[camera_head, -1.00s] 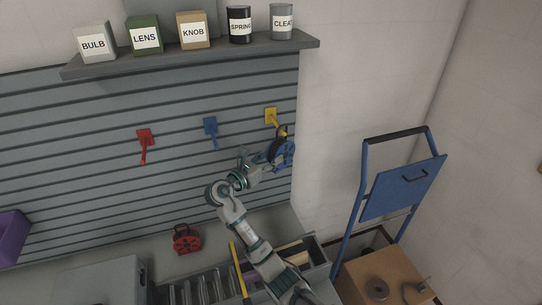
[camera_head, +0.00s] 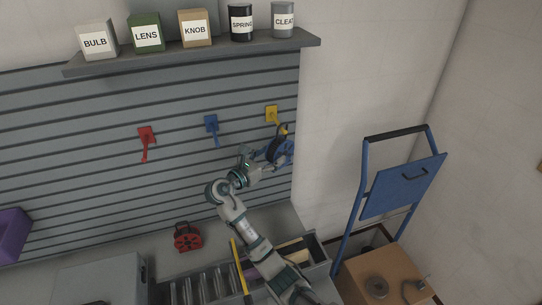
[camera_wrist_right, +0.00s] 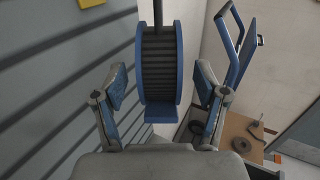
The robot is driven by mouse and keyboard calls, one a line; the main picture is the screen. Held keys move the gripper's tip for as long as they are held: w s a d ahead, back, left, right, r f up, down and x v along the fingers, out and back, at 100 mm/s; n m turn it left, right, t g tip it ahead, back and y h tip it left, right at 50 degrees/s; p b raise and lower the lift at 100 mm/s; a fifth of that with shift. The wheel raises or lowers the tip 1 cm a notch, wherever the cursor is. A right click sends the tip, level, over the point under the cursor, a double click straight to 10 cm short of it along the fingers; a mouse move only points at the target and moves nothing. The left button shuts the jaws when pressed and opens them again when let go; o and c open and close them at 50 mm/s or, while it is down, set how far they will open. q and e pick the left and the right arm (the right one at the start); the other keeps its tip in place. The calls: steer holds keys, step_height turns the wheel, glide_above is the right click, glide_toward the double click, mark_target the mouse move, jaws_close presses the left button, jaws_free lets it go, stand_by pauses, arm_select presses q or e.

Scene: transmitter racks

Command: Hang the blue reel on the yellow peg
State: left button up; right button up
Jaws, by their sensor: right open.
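The blue reel (camera_head: 287,153) is at the yellow peg (camera_head: 272,114), just below its arm, at the right end of the slatted wall. In the wrist view the reel (camera_wrist_right: 160,65) is upright, with a dark part rising from its top out of the picture. Its contact with the peg is hidden. My right gripper (camera_head: 270,162) is at the reel's lower left. In the wrist view my right gripper (camera_wrist_right: 162,95) is open, one finger on each side of the reel, with gaps to both. My left gripper is not in view.
A blue peg (camera_head: 211,127) and a red peg (camera_head: 147,139) are left of the yellow one. A red reel (camera_head: 187,237) stands on the bench below. A shelf (camera_head: 200,53) with labelled containers is above. A blue hand truck (camera_head: 402,188) stands at the right.

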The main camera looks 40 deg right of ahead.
steer(key=s+a, duration=0.2)
steer(key=a, duration=0.9)
steer(key=shift+a, duration=0.35)
steer(key=shift+s+f, duration=0.15)
